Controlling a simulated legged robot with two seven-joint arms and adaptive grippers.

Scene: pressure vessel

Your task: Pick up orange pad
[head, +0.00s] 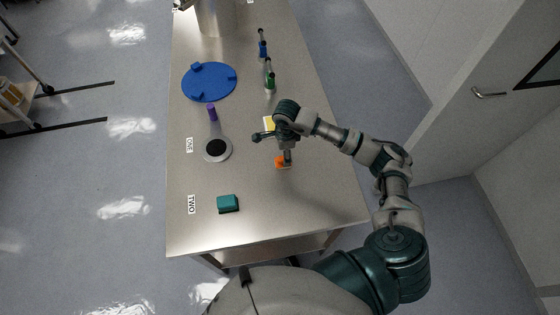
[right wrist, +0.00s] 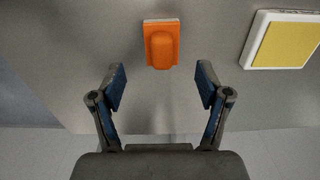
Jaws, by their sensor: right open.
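The orange pad (head: 279,162) lies on the steel table, partly hidden by my right gripper in the head view. In the right wrist view the orange pad (right wrist: 162,45) has a raised orange grip on a pale base, which lies flat on the table. My right gripper (right wrist: 161,86) is open and empty. Its two blue-lined fingers are spread wide, and the pad shows between and beyond the fingertips, not touched in that view. In the head view my right gripper (head: 286,157) hangs over the pad. My left gripper is not in view.
A yellow-topped white pad (right wrist: 285,42) lies to the right of the orange pad. The table (head: 300,205) also holds a teal block (head: 228,203), a grey disc with black centre (head: 217,149), a purple cylinder (head: 212,113), a blue disc (head: 209,82) and green and blue-handled tools.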

